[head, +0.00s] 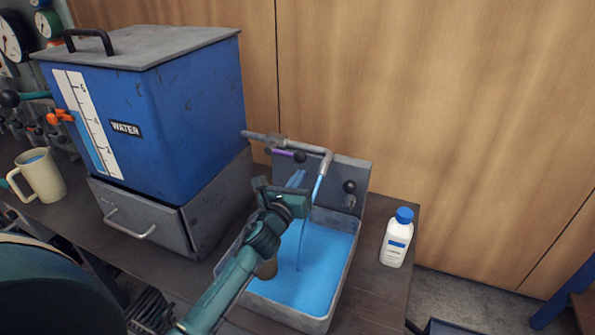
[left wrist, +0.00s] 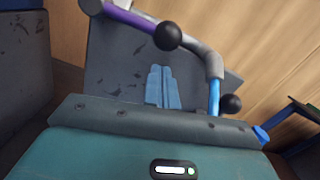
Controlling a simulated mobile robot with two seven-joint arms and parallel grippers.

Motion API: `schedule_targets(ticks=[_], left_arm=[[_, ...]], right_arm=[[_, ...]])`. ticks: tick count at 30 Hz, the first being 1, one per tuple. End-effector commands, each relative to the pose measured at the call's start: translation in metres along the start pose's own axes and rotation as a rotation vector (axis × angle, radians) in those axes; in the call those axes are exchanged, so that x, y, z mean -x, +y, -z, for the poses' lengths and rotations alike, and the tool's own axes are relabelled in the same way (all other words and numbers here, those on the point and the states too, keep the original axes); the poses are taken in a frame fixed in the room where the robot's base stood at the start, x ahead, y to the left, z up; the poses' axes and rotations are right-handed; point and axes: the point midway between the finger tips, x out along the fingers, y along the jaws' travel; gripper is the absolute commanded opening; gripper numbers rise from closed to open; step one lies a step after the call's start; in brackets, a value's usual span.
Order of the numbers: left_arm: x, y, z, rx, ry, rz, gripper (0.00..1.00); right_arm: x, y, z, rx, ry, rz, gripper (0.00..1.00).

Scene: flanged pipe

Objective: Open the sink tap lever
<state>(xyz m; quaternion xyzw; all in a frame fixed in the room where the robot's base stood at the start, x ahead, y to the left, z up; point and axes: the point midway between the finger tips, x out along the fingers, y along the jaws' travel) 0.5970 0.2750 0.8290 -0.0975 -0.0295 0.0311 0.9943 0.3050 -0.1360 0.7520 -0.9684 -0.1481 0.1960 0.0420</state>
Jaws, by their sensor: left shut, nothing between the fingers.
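The sink tap has a grey pipe (head: 313,147) with a spout bent downward. Its purple lever (head: 281,152) ends in a black ball and lies roughly along the pipe; it also shows large in the left wrist view (left wrist: 132,17). A blue stream (head: 306,225) runs from the spout into the sink basin (head: 343,285), which holds blue water. My left gripper (head: 296,178) is shut and empty, in front of the backplate and below the lever, apart from it in the picture. Its pale blue fingertips (left wrist: 163,85) are together in the left wrist view. My right gripper is out of view.
A blue water tank (head: 195,115) stands left of the sink on a grey drawer unit (head: 212,215). A second black knob (head: 349,187) is on the backplate. A white bottle (head: 396,240) stands right. A brown object (head: 267,268) in the sink is partly hidden by my arm.

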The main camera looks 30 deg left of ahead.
Motion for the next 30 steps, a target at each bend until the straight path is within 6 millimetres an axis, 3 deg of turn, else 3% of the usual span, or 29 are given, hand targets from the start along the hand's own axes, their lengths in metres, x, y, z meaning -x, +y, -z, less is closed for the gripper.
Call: schedule_targets(ticks=[4,30], left_arm=[[-0.002,0.0,-0.011,0.001,0.0,0.0,0.0],[-0.003,-0.004,-0.018,0.077,0.0,-0.004,0.0]], right_arm=[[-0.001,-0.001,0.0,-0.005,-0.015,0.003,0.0],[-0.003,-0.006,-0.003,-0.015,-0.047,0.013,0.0]])
